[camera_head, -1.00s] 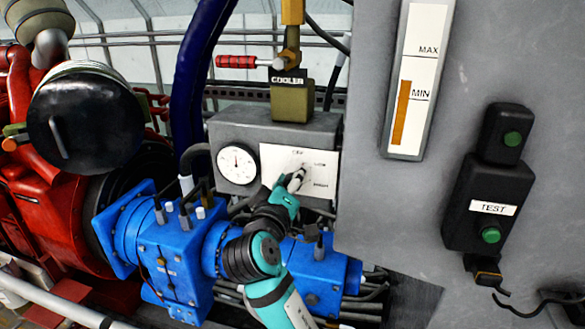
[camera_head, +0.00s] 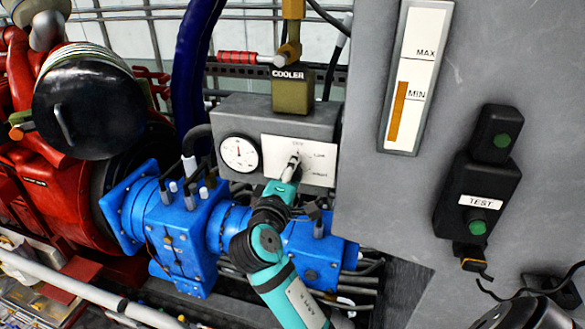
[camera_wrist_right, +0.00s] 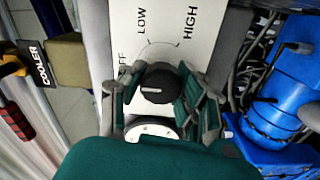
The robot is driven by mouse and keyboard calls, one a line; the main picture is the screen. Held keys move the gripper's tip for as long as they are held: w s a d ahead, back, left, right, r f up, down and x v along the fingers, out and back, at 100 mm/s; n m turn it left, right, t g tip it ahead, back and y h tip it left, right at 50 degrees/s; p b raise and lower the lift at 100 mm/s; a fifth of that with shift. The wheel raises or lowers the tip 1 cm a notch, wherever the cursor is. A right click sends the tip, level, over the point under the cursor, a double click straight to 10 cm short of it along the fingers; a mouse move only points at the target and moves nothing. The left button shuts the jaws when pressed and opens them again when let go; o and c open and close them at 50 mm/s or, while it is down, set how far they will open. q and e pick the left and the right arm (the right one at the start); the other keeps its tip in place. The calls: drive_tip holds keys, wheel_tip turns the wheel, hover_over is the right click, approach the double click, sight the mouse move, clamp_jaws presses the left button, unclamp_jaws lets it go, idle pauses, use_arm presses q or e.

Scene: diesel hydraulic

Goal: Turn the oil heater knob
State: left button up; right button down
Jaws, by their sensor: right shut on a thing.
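The oil heater knob (camera_wrist_right: 160,88) is round and black with a white pointer mark. In the right wrist view its mark points left, towards the OFF side of a white panel (camera_wrist_right: 175,25) lettered OFF, LOW and HIGH. My right gripper (camera_wrist_right: 163,97) is shut on the knob, with one finger on each side of it. In the head view my right gripper (camera_head: 292,165) is at the white panel (camera_head: 315,150) on a grey box, and it hides most of the knob. My left gripper is not in view.
A round gauge (camera_head: 238,154) sits left of the panel. The cooler block (camera_head: 293,92) with a red-handled lever (camera_head: 238,58) stands above. Blue machinery (camera_head: 180,235) lies below left. A grey cabinet (camera_head: 370,190) with a TEST box (camera_head: 478,205) stands close on the right.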

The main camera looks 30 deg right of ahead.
drive_tip(key=c, duration=0.9)
unclamp_jaws()
drive_tip(key=shift+o, duration=0.2)
drive_tip(key=v, duration=0.7)
drive_tip(key=shift+a, duration=0.2)
drive_tip(key=shift+s, duration=0.1)
